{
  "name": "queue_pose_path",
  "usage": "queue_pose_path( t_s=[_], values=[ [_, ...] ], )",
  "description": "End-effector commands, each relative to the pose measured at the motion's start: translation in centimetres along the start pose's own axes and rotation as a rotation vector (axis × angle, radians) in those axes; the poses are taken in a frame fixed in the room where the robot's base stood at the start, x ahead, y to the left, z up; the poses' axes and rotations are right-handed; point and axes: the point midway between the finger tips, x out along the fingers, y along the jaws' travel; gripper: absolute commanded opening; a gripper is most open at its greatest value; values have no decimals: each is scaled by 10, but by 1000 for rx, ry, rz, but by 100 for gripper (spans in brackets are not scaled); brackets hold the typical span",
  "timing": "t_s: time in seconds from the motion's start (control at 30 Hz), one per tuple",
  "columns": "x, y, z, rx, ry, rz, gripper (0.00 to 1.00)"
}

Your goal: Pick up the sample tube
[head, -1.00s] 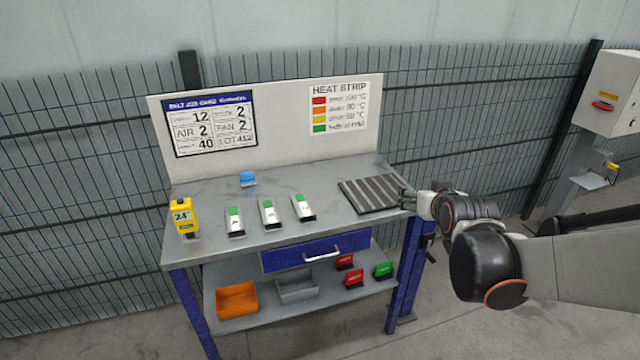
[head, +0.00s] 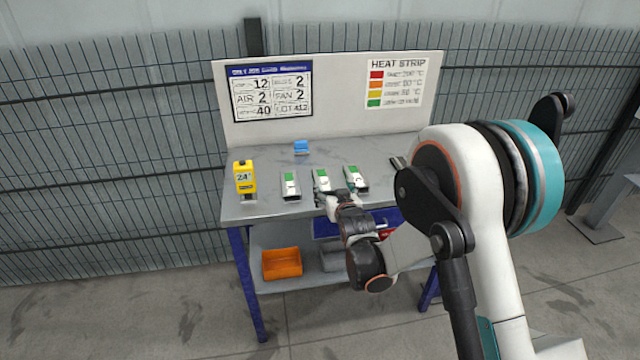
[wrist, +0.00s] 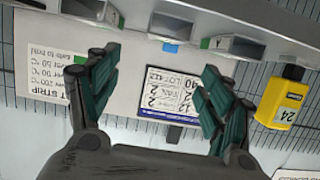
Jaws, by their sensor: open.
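Three short silvery rectangular tubes with green and white labels stand in a row on the grey table: a left tube (head: 290,187), a middle tube (head: 321,179) and a right tube (head: 356,179). Which one is the sample tube I cannot tell. My gripper (head: 338,196) is at the table's front edge, close before the middle and right tubes. In the wrist view, which is upside down, my gripper (wrist: 160,68) is open with nothing between its fingers. Hollow tube ends, such as a middle one (wrist: 171,24), show beyond the fingertips.
A yellow device (head: 244,178) stands left of the tubes and a small blue item (head: 301,147) behind them. My arm hides most of the dark ribbed rack and the table's right side. An orange bin (head: 282,263) sits on the lower shelf.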

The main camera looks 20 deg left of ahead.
Motion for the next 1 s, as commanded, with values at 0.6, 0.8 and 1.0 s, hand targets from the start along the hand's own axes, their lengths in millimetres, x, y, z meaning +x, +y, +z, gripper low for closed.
queue_pose_path(
  t_s=[0.6,0.8,1.0],
  values=[
    [81,-1,3,0,-1,0,73],
    [109,-7,11,0,-1,0,73],
    [125,-6,8,0,-1,1,73]
  ],
)
